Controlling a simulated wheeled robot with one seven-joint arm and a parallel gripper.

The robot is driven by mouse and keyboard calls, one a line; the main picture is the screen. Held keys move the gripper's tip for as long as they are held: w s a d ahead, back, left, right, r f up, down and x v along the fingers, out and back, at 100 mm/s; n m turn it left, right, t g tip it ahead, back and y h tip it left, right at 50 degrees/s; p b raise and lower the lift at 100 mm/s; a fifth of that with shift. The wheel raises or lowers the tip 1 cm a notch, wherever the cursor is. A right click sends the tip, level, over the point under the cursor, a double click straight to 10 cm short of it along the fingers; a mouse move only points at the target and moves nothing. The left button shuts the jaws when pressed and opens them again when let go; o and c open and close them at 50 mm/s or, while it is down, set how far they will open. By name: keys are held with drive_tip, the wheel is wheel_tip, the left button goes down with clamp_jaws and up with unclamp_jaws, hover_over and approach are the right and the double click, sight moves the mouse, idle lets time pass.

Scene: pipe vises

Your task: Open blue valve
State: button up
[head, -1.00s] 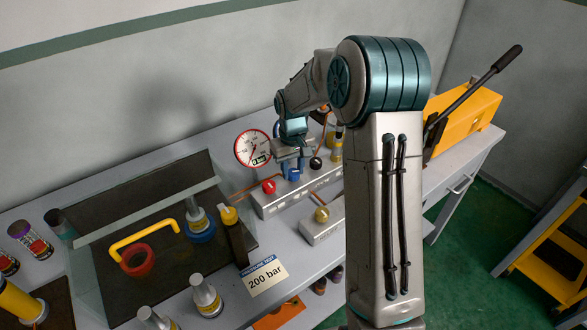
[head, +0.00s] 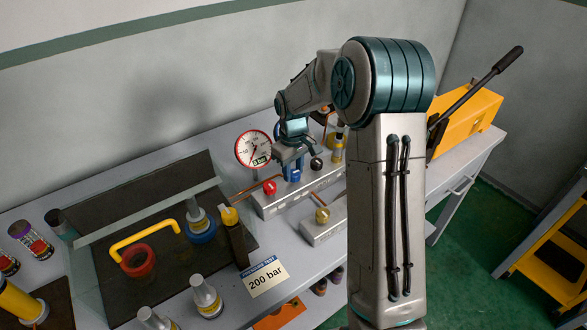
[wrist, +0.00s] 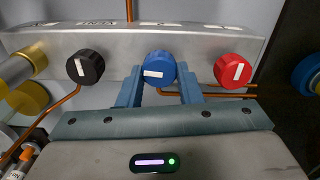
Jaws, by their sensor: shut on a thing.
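The blue valve (wrist: 159,66) is a round knob on the front of a grey metal block, between a black knob (wrist: 85,66) and a red knob (wrist: 230,69). My gripper (wrist: 160,80) is shut on it, with one blue finger on each side. The white mark on the blue valve lies nearly level, while the black and red knobs' marks stand steeper. In the head view my gripper (head: 292,160) reaches down onto the blue valve (head: 293,175), partly hiding it.
A round pressure gauge (head: 253,149) stands left of my gripper; its reading is too small to tell. Copper pipes (wrist: 48,122) run near the knobs. A clear-walled box with pipe fittings is at left, and a yellow long-handled pump (head: 465,118) is at right.

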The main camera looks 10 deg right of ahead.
sight(293, 171)
drive_tip(key=o, duration=1)
wheel_tip(293, 171, up, 14)
drive_tip(key=shift+f+b, duration=0.1)
drive_tip(key=shift+b, duration=0.4)
